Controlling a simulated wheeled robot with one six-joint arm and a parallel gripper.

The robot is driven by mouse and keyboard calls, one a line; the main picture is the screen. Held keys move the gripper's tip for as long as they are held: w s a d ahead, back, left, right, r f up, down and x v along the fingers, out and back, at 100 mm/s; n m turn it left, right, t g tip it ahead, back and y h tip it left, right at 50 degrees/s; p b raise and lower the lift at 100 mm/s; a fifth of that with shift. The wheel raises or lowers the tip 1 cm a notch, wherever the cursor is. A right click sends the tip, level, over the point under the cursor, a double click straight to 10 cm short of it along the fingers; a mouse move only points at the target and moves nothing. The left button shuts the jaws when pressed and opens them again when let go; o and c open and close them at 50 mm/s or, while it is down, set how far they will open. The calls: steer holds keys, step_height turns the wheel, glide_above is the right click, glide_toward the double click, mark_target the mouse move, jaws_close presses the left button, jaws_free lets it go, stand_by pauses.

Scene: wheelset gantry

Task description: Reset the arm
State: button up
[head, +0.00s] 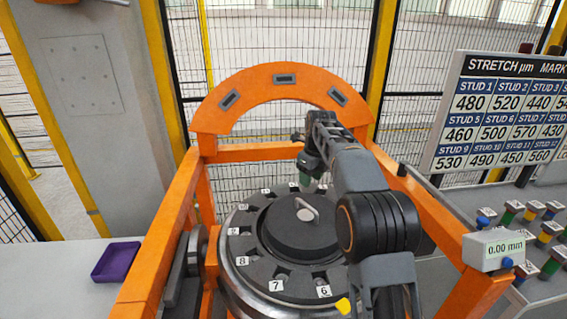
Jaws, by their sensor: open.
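My arm reaches up from the lower right and bends over the round dark grey wheel hub (255,262) in the orange gantry. My gripper (311,172) is small in the head view, pointing down above the far side of the hub. Its jaws are open, though their details are hard to make out. A greenish piece (309,183) shows just under it; I cannot tell whether it touches the jaws. The hub has a raised centre cover with a metal handle (307,209) and numbered white tags around its rim. My arm hides the hub's right side.
The orange gantry frame (160,262) surrounds the hub, with an arch (284,79) behind. A purple tray (116,261) sits on the left table. At right are a 0.00 mm readout (493,249), several coloured studs (549,230) and a stretch board (505,115). Mesh fencing stands behind.

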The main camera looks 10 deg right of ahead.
steer(key=f+n, duration=0.1)
steer(key=n, duration=0.2)
steer(key=s+f+n, duration=0.1)
steer(key=f+n, duration=0.1)
steer(key=n, duration=0.1)
steer(key=f+n, duration=0.1)
steer(key=n, duration=0.2)
steer(key=shift+s+d+f+n, duration=0.1)
steer(key=shift+s+f+n, duration=0.15)
steer(key=shift+f+n, duration=0.15)
steer(key=s+n+t, duration=0.3)
steer(key=s+n, duration=1.6)
steer(key=s, duration=1)
steer(key=shift+s+a+h, duration=0.25)
steer(key=shift+a+h, duration=0.05)
steer(key=shift+a, duration=0.05)
steer(key=shift+f, duration=0.1)
